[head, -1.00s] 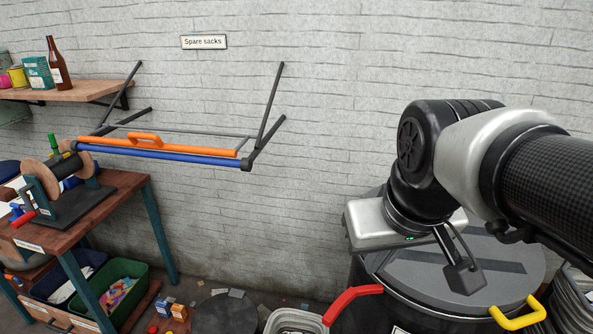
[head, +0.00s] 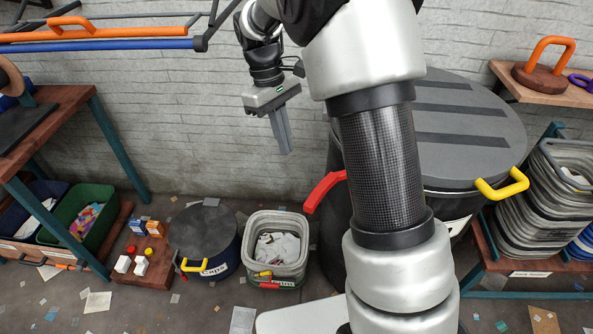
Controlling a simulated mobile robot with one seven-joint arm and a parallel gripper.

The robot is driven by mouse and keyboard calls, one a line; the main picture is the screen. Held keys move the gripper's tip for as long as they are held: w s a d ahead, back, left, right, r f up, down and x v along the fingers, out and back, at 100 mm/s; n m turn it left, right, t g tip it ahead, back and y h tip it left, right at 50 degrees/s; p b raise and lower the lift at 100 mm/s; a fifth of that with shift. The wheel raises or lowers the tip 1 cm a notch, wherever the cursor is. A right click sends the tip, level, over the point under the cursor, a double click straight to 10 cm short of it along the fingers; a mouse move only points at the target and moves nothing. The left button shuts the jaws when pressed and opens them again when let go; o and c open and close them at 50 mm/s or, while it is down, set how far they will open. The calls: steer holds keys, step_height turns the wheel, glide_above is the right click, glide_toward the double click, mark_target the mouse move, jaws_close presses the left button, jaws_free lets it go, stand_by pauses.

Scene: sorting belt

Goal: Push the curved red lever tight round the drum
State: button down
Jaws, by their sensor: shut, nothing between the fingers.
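The black drum (head: 345,228) with a grey flat lid (head: 465,120) stands against the wall, partly hidden behind my arm. The curved red lever (head: 325,190) sticks out from the drum's left side, its free end pointing down and left, away from the drum wall. Its inner end is hidden by my arm. My gripper (head: 286,150) is shut and empty. It points down to the upper left of the lever, with a visible gap between them in the picture.
A yellow handle (head: 502,184) juts from the drum's right side. A grey bin of sacks (head: 279,240) and a blue caps tub (head: 203,238) stand on the floor at left. Stacked grey crates (head: 540,190) crowd the right. An orange-and-blue rail frame (head: 100,44) hangs upper left.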

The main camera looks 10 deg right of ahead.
steer(key=shift+w+f, duration=0.1)
steer(key=shift+f, duration=0.15)
steer(key=s+d+f+b, duration=0.1)
steer(key=s+d+f, duration=0.3)
steer(key=f, duration=0.5)
steer(key=shift+s+f+b, duration=0.2)
steer(key=shift+s+b, duration=0.2)
steer(key=shift+s, duration=0.2)
